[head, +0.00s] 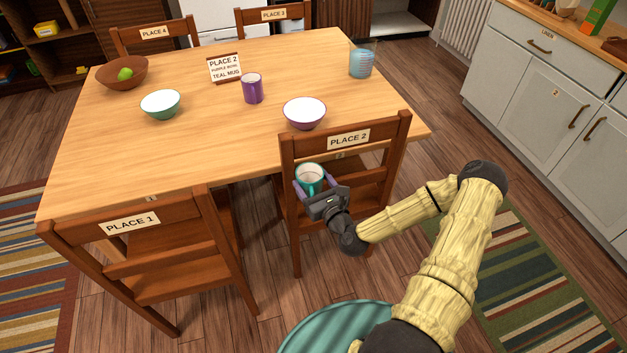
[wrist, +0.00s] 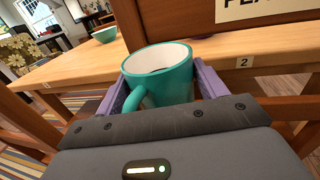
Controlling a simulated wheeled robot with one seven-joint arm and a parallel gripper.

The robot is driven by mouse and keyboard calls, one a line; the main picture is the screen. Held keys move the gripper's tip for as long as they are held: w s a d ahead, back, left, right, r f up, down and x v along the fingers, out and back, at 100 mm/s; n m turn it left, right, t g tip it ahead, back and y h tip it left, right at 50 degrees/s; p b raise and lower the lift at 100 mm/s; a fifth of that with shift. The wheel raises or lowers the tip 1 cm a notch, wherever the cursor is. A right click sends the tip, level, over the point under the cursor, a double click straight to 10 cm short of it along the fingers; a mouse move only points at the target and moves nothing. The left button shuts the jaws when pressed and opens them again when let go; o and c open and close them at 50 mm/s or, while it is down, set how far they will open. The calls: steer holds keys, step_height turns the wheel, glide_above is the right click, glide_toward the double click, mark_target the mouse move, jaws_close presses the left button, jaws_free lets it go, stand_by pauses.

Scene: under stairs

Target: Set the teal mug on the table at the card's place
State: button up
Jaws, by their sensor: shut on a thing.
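My gripper (head: 316,196) is shut on the teal mug (head: 309,184), which has a white inside. The mug is in front of the chair labelled PLACE 2 (head: 343,138), below the table top in the head view. In the wrist view the mug (wrist: 165,85) sits upright between the purple fingers, handle toward the left. The card (head: 224,68) stands on the table (head: 230,140) and reads PLACE 2, PURPLE BOWL, TEAL MUG. A white bowl with a purple outside (head: 304,114) sits on the table by that chair. A tag reading 2 (wrist: 244,62) marks the table edge.
A purple mug (head: 252,89), a green bowl (head: 161,104), a blue glass (head: 361,63) and a brown bowl (head: 122,74) with green fruit stand on the table. The PLACE 2 chair back stands between my gripper and the table. Bare wood shows right of the purple bowl.

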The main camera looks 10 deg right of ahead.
steer(key=r+m+h+p, duration=0.1)
steer(key=r+p, duration=0.1)
steer(key=p, duration=0.2)
steer(key=s+r+h+p, duration=0.1)
steer(key=r+p, duration=0.2)
steer(key=p, duration=0.2)
steer(key=r+m+h+p, duration=0.1)
steer(key=r+h+p, duration=0.1)
steer(key=p, duration=0.2)
steer(key=shift+s+r+m, duration=0.25)
steer(key=shift+s+m, duration=0.05)
steer(key=shift+s, duration=0.1)
steer(key=shift+s+p, duration=0.1)
steer(key=shift+p, duration=0.25)
steer(key=shift+f, duration=0.15)
